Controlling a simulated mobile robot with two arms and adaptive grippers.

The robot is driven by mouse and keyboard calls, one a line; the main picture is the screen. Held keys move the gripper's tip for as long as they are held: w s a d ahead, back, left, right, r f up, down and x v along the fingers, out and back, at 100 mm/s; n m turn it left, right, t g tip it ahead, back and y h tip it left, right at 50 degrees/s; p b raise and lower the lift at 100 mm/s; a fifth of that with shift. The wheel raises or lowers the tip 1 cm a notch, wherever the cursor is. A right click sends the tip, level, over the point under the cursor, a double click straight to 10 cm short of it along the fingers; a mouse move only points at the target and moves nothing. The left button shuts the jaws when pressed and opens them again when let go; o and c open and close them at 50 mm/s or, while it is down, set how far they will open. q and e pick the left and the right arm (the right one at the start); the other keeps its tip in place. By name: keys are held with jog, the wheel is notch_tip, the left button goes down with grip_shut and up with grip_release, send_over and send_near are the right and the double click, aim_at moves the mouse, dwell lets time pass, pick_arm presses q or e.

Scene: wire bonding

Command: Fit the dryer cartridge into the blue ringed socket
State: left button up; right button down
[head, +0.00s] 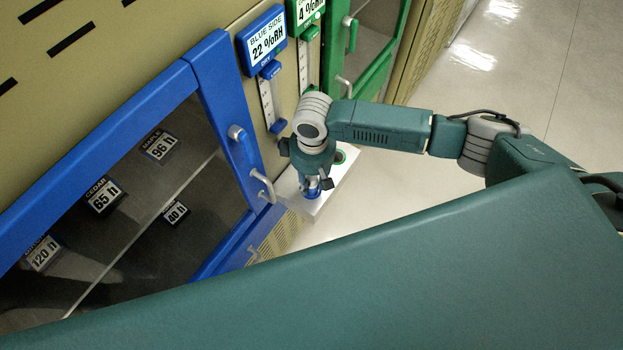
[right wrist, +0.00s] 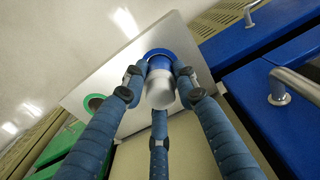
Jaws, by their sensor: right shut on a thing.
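The dryer cartridge (right wrist: 161,92) is a silver cylinder with blue at its far end. My right gripper (right wrist: 159,80) is shut around it with three blue jointed fingers. The blue ringed socket (right wrist: 160,51) shows just beyond the cartridge on a pale metal shelf (right wrist: 128,75). The cartridge's far end lines up with the ring and covers its middle; I cannot tell how deep it sits. In the head view my right gripper (head: 313,178) points down over the shelf (head: 337,180), with blue showing between its fingers. My left gripper is not in view.
A green ringed socket (head: 340,157) sits on the same shelf, beside the blue one. A blue-framed cabinet door with a handle (head: 262,186) stands close to the left. A green-framed door (head: 375,75) is behind. Open floor (head: 410,195) lies to the right.

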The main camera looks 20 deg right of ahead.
jog(key=shift+f, duration=0.45)
jog(key=c, duration=1.3)
grip_release()
notch_tip(320, 180, up, 12)
jog(key=shift+d, duration=0.1)
